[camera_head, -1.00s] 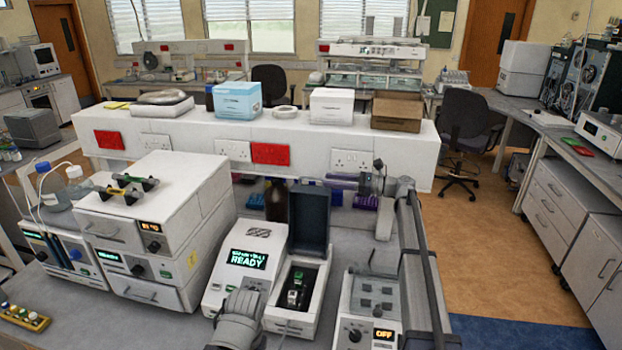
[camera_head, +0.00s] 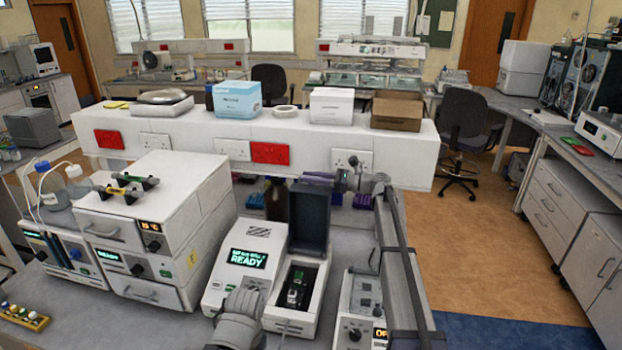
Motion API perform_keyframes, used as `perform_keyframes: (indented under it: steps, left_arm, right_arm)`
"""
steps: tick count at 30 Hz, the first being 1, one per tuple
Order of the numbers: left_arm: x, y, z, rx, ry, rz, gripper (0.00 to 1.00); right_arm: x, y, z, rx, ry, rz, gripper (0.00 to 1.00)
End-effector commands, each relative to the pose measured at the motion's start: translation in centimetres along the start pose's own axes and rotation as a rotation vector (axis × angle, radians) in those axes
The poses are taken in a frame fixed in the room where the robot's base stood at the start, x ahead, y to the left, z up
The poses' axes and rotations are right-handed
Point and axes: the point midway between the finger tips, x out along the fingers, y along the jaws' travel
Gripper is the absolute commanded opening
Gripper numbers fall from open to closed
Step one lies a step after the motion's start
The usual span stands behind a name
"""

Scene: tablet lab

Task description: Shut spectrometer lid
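The spectrometer (camera_head: 291,314) is a white bench unit with a dark well that holds a small item. Its dark grey lid (camera_head: 308,217) stands open, upright at the rear of the well. My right arm reaches in from the lower right. Its gripper (camera_head: 347,178) is behind and to the right of the lid's top edge, and a gap seems to remain between them. The gripper's fingers are small and unclear, so their opening cannot be told. A grey part of my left arm shows at bottom centre, in front of the spectrometer; its fingers do not show.
A white unit with a READY display (camera_head: 247,258) stands left of the well. A unit with an orange display (camera_head: 357,311) stands right, partly behind my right arm. Stacked white instruments (camera_head: 150,235) are at left. A raised shelf (camera_head: 200,128) with boxes runs behind.

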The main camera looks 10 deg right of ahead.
Motion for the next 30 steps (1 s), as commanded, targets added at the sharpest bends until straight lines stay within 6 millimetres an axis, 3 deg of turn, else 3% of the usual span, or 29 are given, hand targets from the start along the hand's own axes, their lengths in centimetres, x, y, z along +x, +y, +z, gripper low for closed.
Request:
perform_keyframes:
  steps: [6, 30]
  left_arm:
    - [0.00, 0.00, 0.00, 0.000, 0.000, 0.000, 0.50]
    - [-0.02, 0.00, 0.00, 0.000, 0.000, 0.000, 0.50]
  right_arm:
    - [-0.03, -0.01, 0.00, 0.000, 0.000, 0.000, 0.00]
    - [-0.06, -0.09, 0.04, -0.001, -0.001, -0.001, 0.00]
